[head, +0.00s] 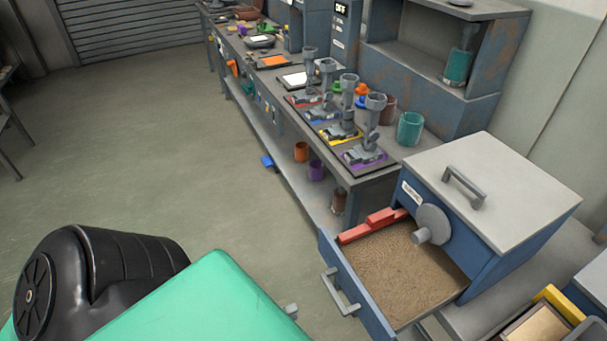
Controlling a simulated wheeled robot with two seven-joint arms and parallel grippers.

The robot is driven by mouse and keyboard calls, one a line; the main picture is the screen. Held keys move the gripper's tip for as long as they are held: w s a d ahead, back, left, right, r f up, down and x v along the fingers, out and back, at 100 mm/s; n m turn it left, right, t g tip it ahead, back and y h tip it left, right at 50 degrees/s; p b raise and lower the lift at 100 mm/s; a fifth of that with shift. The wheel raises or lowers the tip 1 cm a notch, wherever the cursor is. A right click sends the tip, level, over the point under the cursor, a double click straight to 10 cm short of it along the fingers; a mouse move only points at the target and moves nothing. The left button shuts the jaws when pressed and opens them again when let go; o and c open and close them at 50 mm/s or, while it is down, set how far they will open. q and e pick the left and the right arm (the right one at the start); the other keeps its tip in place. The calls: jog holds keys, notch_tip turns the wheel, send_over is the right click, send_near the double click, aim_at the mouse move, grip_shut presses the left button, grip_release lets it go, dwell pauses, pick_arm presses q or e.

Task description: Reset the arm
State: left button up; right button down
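A black and green part of my arm fills the lower left of the head view. Only a small grey tip, which looks like part of my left gripper (290,311), shows past the green edge. The rest of it is hidden, so I cannot tell whether it is open or shut, or whether it holds anything. It is left of the open drawer (345,288) and appears apart from it. My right gripper is not in view.
The drawer, filled with brown grains, sticks out of a blue cabinet (525,185) with a grey lid. A long workbench (385,184) holds several grey stands and coloured cups. The floor (150,150) at left is clear.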

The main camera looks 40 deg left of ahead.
pick_arm(q)
jog(key=shift+s+a, duration=0.2)
jog(key=shift+s, duration=0.45)
jog(key=s+f+n+g+y, duration=0.25)
jog(key=f+n, duration=0.35)
jog(key=f, duration=0.9)
jog(key=s+f+n+g+y, duration=0.1)
jog(key=f+n+g+y, duration=0.4)
jog(key=f, duration=1.1)
jog(key=s+d+f+n+g+h, duration=0.1)
jog(key=s+f+n+g, duration=0.7)
jog(key=s+f, duration=0.6)
notch_tip(320, 180, down, 3)
jog(key=shift+s+d+f+n, duration=0.2)
jog(key=shift+s+d+n, duration=0.1)
jog(key=shift+d, duration=0.05)
